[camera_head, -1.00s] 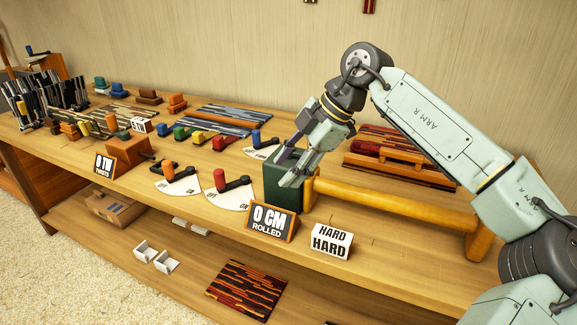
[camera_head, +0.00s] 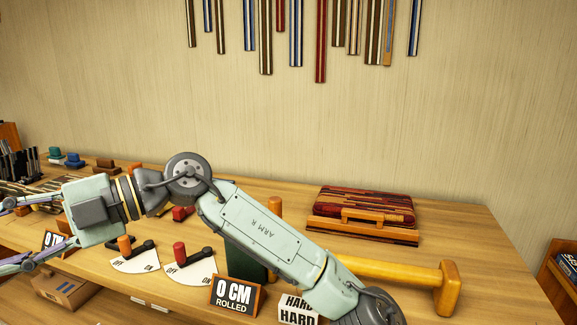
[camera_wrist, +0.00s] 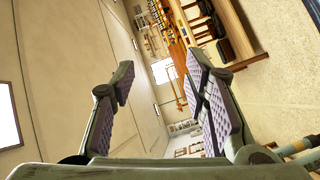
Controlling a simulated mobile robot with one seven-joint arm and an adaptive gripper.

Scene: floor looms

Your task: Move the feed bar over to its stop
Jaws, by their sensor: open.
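A wooden bar with a raised grip (camera_head: 364,230) lies along the front of a red striped slab (camera_head: 365,200) at the back right of the bench; it may be the feed bar, but no label shows this. I cannot make out its stop. My gripper (camera_head: 12,235) is at the far left edge of the head view, well away from that bar. Its fingers are spread and empty, pointing left and partly cut off by the frame. The wrist view shows the open fingers (camera_wrist: 160,78) with nothing between them.
A yellow roller (camera_head: 395,270) runs across the front right. A green block (camera_head: 245,262) is partly hidden behind my arm. Red (camera_head: 180,252) and orange (camera_head: 125,245) levers stand on on/off dials. The sign "0 CM ROLLED" (camera_head: 236,296) is in front. Bench around the slab is clear.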

